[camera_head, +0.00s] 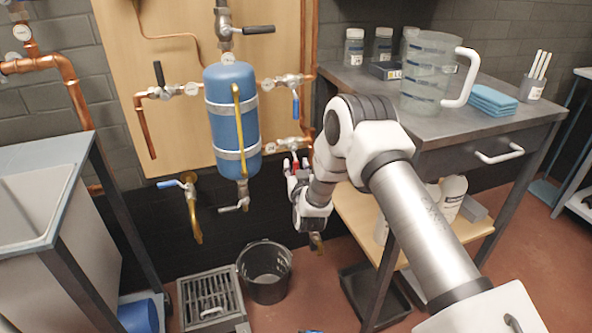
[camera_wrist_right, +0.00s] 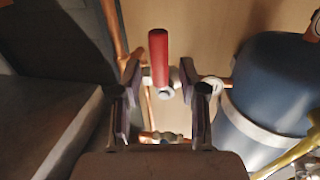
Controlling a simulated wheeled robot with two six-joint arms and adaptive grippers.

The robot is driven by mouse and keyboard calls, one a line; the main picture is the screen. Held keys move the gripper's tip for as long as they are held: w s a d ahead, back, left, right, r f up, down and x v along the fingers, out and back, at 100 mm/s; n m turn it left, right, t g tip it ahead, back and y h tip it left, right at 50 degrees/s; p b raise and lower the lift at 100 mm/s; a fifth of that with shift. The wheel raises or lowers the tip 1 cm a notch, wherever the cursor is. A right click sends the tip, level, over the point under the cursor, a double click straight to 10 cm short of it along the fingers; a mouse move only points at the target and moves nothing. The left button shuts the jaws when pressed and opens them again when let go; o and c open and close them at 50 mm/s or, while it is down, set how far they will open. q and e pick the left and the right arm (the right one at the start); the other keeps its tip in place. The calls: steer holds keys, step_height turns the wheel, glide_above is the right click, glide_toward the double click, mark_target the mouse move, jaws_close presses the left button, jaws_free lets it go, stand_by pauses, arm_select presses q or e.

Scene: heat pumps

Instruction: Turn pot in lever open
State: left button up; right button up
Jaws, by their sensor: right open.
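A red lever (camera_wrist_right: 158,58) on a pipe valve points up in the right wrist view. My right gripper (camera_wrist_right: 160,85) is open, with one finger on each side of the lever's lower end; contact is not clear. In the head view this gripper (camera_head: 293,165) is at the lower right of the blue pot (camera_head: 233,122), largely hiding the red lever's valve. A blue lever (camera_head: 296,105) hangs down from the upper right valve beside the pot. A dark lever (camera_head: 258,30) points right from the valve above it. I cannot tell which lever the task names. My left gripper is out of view.
A metal workbench (camera_head: 470,112) with a large clear jug (camera_head: 425,75) stands close right of my right arm. Below the pot are a black bucket (camera_head: 266,272) and a floor grate (camera_head: 212,297). A basin (camera_head: 40,205) stands at the left. Copper pipes (camera_head: 307,75) run along the board.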

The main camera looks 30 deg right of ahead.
steer(key=shift+w+d, duration=0.25)
steer(key=shift+w, duration=0.3)
jaws_close()
